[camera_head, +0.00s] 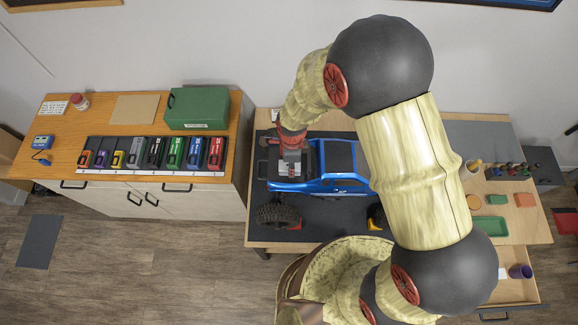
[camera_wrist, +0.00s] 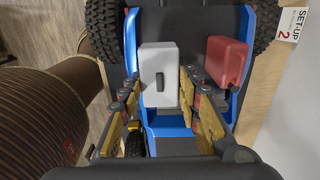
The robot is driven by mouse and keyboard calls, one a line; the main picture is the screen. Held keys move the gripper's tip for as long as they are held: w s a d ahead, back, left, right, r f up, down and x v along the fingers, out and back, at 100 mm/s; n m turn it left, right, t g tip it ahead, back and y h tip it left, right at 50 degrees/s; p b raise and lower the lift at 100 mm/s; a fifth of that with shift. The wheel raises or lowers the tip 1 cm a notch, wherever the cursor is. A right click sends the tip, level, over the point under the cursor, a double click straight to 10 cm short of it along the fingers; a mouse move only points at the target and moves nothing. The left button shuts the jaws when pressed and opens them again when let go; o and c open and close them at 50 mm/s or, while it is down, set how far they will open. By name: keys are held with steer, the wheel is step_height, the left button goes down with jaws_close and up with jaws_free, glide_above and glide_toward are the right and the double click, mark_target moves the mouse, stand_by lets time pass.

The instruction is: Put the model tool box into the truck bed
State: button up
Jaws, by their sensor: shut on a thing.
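The model tool box (camera_wrist: 158,72) is a light grey-white box with a dark handle on its top. My gripper (camera_wrist: 158,90) is shut on it, one finger on each side. In the head view my gripper (camera_head: 291,148) is over the rear of the blue truck (camera_head: 342,184), and the grey tool box (camera_head: 290,169) shows below it. In the wrist view the tool box is between the blue sides of the truck bed (camera_wrist: 190,22). I cannot tell whether it touches the bed floor. A red canister (camera_wrist: 226,60) sits in the bed to its right, apart from it.
The truck stands on a dark mat on the workbench (camera_head: 262,241), with large tyres (camera_head: 278,215) at its side. A white set-up card (camera_wrist: 289,22) is near one wheel. A left cabinet (camera_head: 60,150) bears a green case (camera_head: 197,107) and several coloured packs.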

steer(key=shift+w+a+f, duration=0.35)
steer(key=shift+a+f, duration=0.1)
steer(key=shift+f, duration=0.25)
steer(key=shift+w+f+p, duration=0.1)
steer(key=shift+f+p, duration=0.55)
steer(key=shift+f, duration=1)
steer(key=shift+f, duration=0.1)
steer(key=o, duration=1.2)
steer(key=shift+c, duration=0.2)
step_height(320, 180, up, 12)
steer(key=shift+r+b, duration=0.15)
steer(key=shift+b, duration=0.9)
steer(key=w+d+r+n+t, duration=0.1)
steer(key=d+r+n, duration=0.4)
steer(key=r, duration=0.7)
steer(key=s+d+r+n+t, duration=0.2)
steer(key=s+d+r+n, duration=0.4)
steer(key=s+d+r, duration=0.1)
steer(key=s+d+r+n+t, duration=0.2)
steer(key=s+d+r+n, duration=0.4)
steer(key=d+r, duration=0.4)
step_height(320, 180, up, 2)
steer(key=shift+s+d+r+t, duration=0.15)
steer(key=shift+s+t, duration=0.15)
steer(key=shift+s, duration=0.5)
